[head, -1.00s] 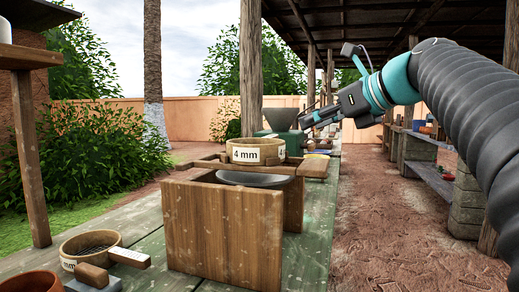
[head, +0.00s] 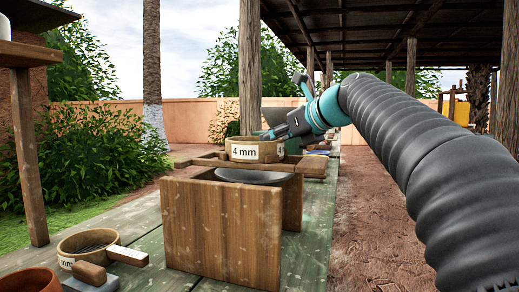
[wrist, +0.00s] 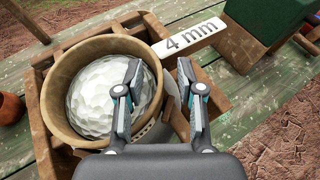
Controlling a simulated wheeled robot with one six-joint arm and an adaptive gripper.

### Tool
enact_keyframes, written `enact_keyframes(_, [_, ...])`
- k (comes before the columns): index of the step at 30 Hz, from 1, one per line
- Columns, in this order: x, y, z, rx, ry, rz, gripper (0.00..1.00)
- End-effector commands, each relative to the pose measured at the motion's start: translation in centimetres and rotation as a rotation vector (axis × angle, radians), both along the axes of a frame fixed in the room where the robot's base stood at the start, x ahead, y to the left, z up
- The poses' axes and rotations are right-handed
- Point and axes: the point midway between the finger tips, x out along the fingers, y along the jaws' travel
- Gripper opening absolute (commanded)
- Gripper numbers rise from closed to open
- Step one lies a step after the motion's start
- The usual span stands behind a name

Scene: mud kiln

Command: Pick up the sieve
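The sieve (head: 243,151), a round wooden ring labelled "4 mm", sits on a wooden frame (head: 222,230) on the green table. In the wrist view the sieve (wrist: 62,112) has a pale, lumpy round mass inside its ring and a flat handle labelled "4 mm". My gripper (wrist: 160,75) is open above the sieve's right side. Its left finger is over the inside of the ring and its right finger is outside, with the rim between them. I cannot tell whether either finger touches.
A second sieve (head: 88,243) with a wooden handle lies at the lower left, beside a wood-topped block (head: 90,275). A terracotta pot (head: 28,281) stands in the corner. A grey bowl (head: 250,177) shows inside the frame. Table planks behind the second sieve are clear.

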Motion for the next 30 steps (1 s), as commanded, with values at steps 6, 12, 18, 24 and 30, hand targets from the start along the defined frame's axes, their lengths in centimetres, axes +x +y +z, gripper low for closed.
enact_keyframes(6, [0.2,0.2,-0.1,0.000,-0.002,-0.001,0.38])
enact_keyframes(12, [0.2,0.2,-0.1,0.000,-0.002,-0.001,0.00])
enact_keyframes(18, [0.2,0.2,0.0,0.000,-0.002,-0.001,0.00])
enact_keyframes(24, [0.2,0.2,0.1,0.000,-0.002,-0.001,0.00])
enact_keyframes(30, [0.2,0.2,1.7,0.001,-0.004,0.000,0.00])
